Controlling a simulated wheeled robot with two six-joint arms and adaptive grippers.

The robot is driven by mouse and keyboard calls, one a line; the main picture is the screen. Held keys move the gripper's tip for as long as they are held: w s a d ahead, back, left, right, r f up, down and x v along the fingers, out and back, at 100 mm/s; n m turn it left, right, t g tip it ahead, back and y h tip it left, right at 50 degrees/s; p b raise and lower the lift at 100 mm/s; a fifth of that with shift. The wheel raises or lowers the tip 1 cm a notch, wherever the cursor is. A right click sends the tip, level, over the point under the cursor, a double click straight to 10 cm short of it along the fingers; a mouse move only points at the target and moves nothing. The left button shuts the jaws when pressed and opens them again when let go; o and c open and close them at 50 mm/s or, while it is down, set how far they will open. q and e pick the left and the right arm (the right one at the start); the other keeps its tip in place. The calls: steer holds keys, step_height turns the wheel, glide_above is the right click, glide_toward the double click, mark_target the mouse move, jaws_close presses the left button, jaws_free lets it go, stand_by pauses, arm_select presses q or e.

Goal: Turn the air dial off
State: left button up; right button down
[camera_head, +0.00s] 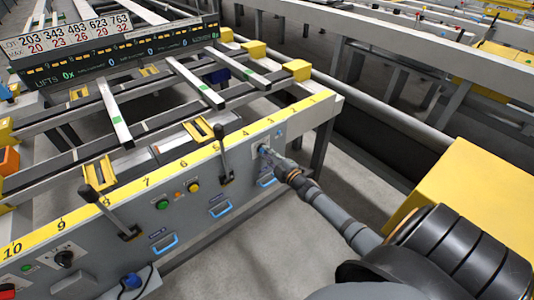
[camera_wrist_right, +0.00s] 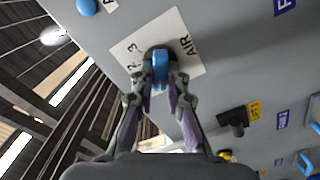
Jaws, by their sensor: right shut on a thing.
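The air dial (camera_wrist_right: 159,66) is a dark round knob with a blue grip, on a white plate marked AIR with the numbers 2 and 3. My right gripper (camera_wrist_right: 161,85) is shut on the blue grip, one finger on each side. In the head view my right gripper (camera_head: 271,158) reaches the right end of the grey panel (camera_head: 195,205), and the fingers largely hide the dial. Which number the dial points at is hard to tell. My left gripper is not in view.
Two black levers, one by the middle (camera_head: 222,150) and one further left (camera_head: 108,212), stick out from the panel. Green and yellow buttons (camera_head: 194,186) and blue handles (camera_head: 220,209) sit between. A yellow box (camera_head: 460,185) stands at right. Floor in front of the panel is clear.

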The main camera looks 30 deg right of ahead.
stand_by(0.3)
steer(key=shift+f, duration=0.1)
steer(key=c, duration=1.3)
jaws_free()
steer(key=shift+n, duration=0.3)
steer(key=shift+c, duration=0.2)
steer(key=s, duration=1.2)
steer(key=shift+d, duration=0.45)
